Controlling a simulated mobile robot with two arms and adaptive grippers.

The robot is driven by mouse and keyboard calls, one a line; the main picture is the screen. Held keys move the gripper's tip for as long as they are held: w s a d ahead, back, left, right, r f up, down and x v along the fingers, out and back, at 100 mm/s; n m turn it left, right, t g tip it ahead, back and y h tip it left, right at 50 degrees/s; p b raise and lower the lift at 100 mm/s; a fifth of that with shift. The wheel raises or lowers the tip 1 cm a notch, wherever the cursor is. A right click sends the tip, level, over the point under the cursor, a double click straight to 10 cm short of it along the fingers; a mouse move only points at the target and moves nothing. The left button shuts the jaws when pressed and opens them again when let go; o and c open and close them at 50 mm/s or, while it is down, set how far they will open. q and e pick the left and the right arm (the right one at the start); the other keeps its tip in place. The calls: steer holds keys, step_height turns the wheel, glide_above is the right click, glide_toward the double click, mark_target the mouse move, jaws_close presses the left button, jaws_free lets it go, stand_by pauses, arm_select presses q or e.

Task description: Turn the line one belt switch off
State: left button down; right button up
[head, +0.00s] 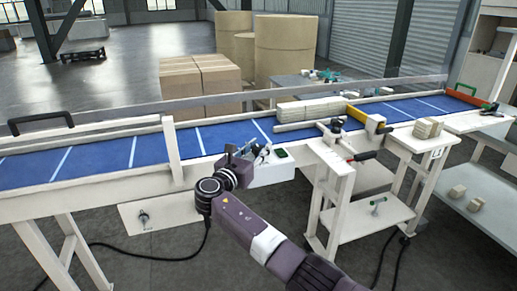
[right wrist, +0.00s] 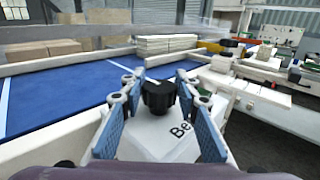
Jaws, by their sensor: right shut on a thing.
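A white switch box (head: 272,174) is fixed to the near side of the blue conveyor belt (head: 212,139). In the right wrist view the box (right wrist: 160,140) carries a black rotary knob (right wrist: 158,96) and lettering starting "Be", the rest hidden by a finger. My right gripper (right wrist: 158,85) has its blue-padded fingers on both sides of the knob, shut on it. In the head view the right gripper (head: 258,151) is at the top of the box, and the knob cannot be made out clearly. My left gripper is not in view.
A white panel with a small dark fitting (head: 143,216) hangs below the belt at left. Stacked pale boards (head: 312,108) lie on the belt beyond the gripper. A white stand (head: 330,170) is right of the box. Cartons (head: 200,85) stand behind the belt.

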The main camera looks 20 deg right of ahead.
steer(key=o, duration=1.2)
steer(key=shift+a, duration=0.1)
steer(key=v, duration=1.2)
